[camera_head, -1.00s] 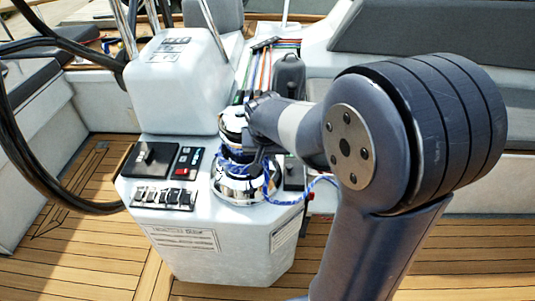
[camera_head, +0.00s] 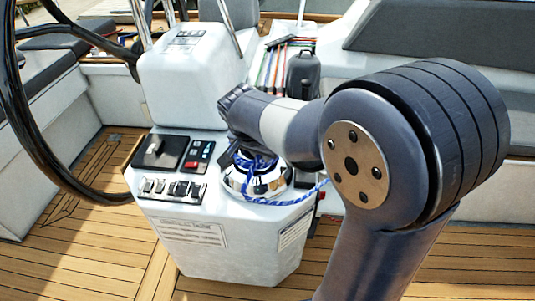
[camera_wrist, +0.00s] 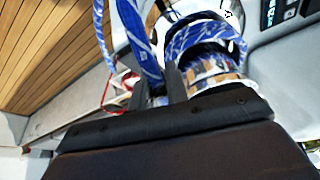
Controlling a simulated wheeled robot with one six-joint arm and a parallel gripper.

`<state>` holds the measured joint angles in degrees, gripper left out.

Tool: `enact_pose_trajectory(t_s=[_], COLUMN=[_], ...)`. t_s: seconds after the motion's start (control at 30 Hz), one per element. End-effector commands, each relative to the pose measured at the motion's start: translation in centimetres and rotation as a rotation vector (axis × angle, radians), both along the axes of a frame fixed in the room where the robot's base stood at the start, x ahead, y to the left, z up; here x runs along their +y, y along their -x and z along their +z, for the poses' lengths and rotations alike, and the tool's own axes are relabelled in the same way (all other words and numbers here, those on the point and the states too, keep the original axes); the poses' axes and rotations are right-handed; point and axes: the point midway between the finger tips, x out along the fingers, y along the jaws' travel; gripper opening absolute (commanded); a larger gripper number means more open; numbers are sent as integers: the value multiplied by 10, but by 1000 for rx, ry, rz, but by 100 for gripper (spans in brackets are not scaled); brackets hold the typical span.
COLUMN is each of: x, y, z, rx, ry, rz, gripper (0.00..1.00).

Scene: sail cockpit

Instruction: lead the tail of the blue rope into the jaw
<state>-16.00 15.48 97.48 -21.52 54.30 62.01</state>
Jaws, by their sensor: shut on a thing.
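The blue rope (camera_head: 257,163) is wrapped around the chrome winch (camera_head: 262,183) on the white console, and a length of it runs off the winch to the right. In the wrist view the rope (camera_wrist: 143,45) comes down between my gripper's fingers (camera_wrist: 160,92), which are shut on it. The winch (camera_wrist: 205,62) with its blue wraps stands just right of the fingers there. In the head view my gripper (camera_head: 237,148) is at the winch, with its tips mostly hidden behind my arm. The jaw on top of the winch is hidden by my wrist.
A switch panel (camera_head: 170,188) and a black lever box (camera_head: 161,151) lie left of the winch. A black steering wheel (camera_head: 25,110) stands at the left. Several coloured ropes (camera_head: 272,68) run behind the console. Open teak floor (camera_head: 110,235) lies in front.

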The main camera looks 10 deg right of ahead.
Motion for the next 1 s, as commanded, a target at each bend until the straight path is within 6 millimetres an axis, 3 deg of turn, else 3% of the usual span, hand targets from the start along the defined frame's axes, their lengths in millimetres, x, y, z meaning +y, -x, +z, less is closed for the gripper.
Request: enact_pose_trajectory(t_s=[0.13, 0.17, 0.43, 0.6, 0.87, 1.0], x=[11, 11, 10, 10, 10, 10], y=[-1, 0, 0, 0, 0, 0], z=[-1, 0, 0, 0, 0, 0], rx=[0, 0, 1, 1, 1, 1], ry=[0, 0, -1, -1, 0, 0], rz=[-78, -81, -78, -78, -77, -77], gripper=[0, 17, 39, 41, 61, 62])
